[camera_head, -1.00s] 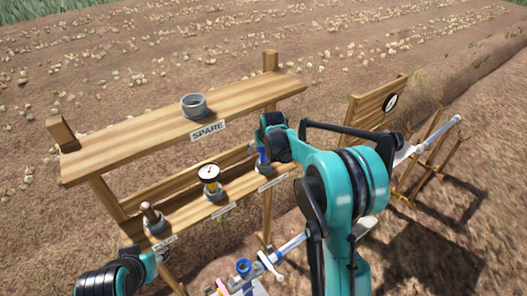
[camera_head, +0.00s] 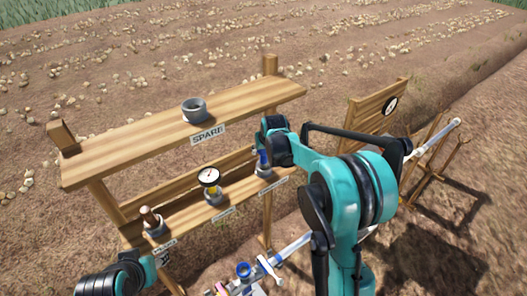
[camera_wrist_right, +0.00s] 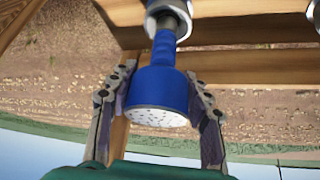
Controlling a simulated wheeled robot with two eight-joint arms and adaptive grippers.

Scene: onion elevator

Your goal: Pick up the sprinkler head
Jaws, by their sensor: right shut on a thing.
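The sprinkler head (camera_wrist_right: 162,90) is a blue cylinder with a white perforated face, seen in the right wrist view. Its narrow blue stem sits in a grey ring at the top of that view. My right gripper (camera_wrist_right: 159,78) has one finger on each side of the blue body and is shut on it. In the head view, the sprinkler head (camera_head: 263,159) shows as a bit of blue at the rack's right slot, partly hidden by my right wrist. My left arm shows at the lower left of the head view, but its fingers are not visible.
The wooden rack (camera_head: 110,150) has a top shelf with a grey ring (camera_head: 194,109) behind the SPARE label (camera_head: 208,134). On its lower shelf stand a gauge (camera_head: 209,178) and a brown-handled plug (camera_head: 150,217). Pipe fittings (camera_head: 243,270) lie in front. A wooden board (camera_head: 370,115) stands right.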

